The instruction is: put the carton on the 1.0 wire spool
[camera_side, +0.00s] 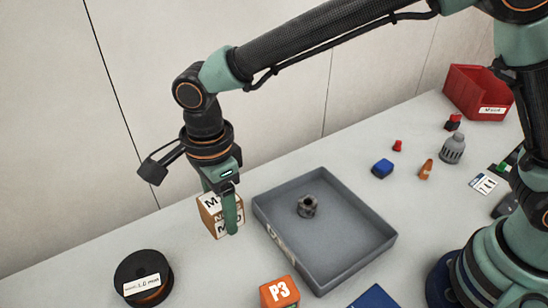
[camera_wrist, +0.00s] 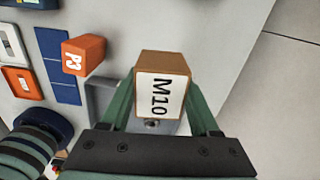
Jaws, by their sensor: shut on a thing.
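The carton (camera_side: 211,215) is a brown box with white M10 labels. My gripper (camera_side: 230,213) is shut on it, with a green finger across its near side in the side view. In the wrist view the carton (camera_wrist: 160,90) sits between the two green fingers of my gripper (camera_wrist: 160,108), its label facing the camera. In the side view it appears held above the table, left of the grey tray. The 1.0 wire spool (camera_side: 143,279) is black with a white label and lies flat at the lower left, apart from the carton. I cannot make out the spool in the wrist view.
A grey tray (camera_side: 262,219) holds a dark nut-like part (camera_side: 307,206). An orange P3 block (camera_side: 279,293) stands in front of it. A red bin (camera_side: 478,94) and several small parts are at the right. The table between carton and spool is clear.

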